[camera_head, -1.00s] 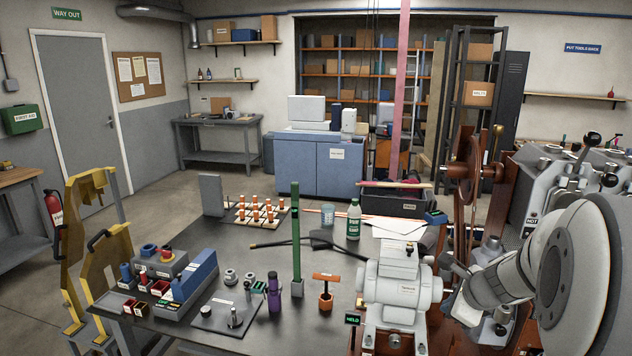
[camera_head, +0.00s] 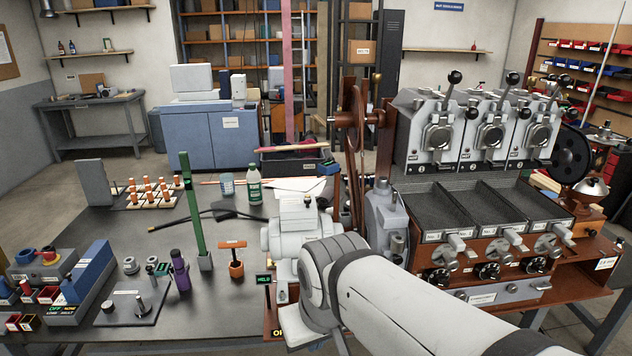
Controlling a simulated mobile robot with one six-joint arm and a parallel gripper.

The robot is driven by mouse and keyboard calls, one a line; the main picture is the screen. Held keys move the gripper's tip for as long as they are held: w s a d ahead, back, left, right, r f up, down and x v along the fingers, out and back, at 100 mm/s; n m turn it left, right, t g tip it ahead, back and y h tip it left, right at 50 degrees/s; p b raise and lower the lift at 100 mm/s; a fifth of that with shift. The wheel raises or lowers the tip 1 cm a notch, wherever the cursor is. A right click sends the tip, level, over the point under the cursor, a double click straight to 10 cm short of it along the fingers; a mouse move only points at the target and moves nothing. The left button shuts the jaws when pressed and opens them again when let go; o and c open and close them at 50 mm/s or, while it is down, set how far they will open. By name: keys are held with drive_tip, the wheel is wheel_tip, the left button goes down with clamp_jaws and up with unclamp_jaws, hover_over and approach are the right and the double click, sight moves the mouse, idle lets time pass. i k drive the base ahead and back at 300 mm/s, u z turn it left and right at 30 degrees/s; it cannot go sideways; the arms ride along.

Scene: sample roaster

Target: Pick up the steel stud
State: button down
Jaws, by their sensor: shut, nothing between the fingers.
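A dark flat plate (camera_head: 122,318) lies on the near left of the bench. A slim upright metal stud (camera_head: 140,304) stands on it, with a shorter metal piece (camera_head: 108,307) to its left. I take the taller upright one as the steel stud, but its material is hard to confirm at this size. My pale arm comes in from the bottom right and reaches the white motor-like machine (camera_head: 288,240). My gripper is not visible in the head view. Nothing of mine touches the stud.
The roaster (camera_head: 478,215) fills the right.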

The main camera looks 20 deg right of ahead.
sight(395, 192)
drive_tip(key=u, duration=1.4)
drive_tip(key=k, duration=0.9)
drive_tip(key=z, duration=1.85)
drive_tip(key=i, duration=1.55)
drive_tip(key=z, duration=0.05)
